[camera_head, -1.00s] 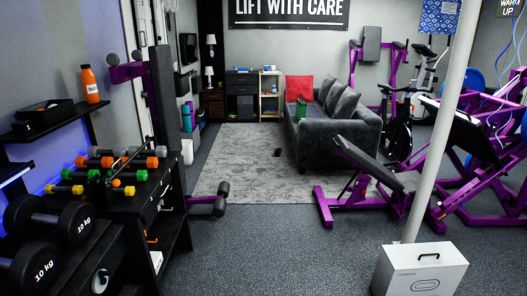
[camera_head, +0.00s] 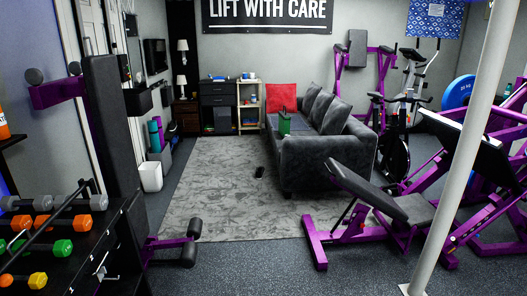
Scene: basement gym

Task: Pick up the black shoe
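A small black object (camera_head: 260,171), which looks like the black shoe, lies on the grey rug (camera_head: 215,205) to the left of the sofa (camera_head: 320,160). It is too small to make out its details. Neither of my grippers shows in the head view.
Purple gym benches (camera_head: 355,225) and a white pole (camera_head: 465,140) stand on the right. A dumbbell rack (camera_head: 95,255) and a purple machine with a black upright pad (camera_head: 112,125) stand on the left. The rug and the dark floor (camera_head: 240,268) in front of it are clear.

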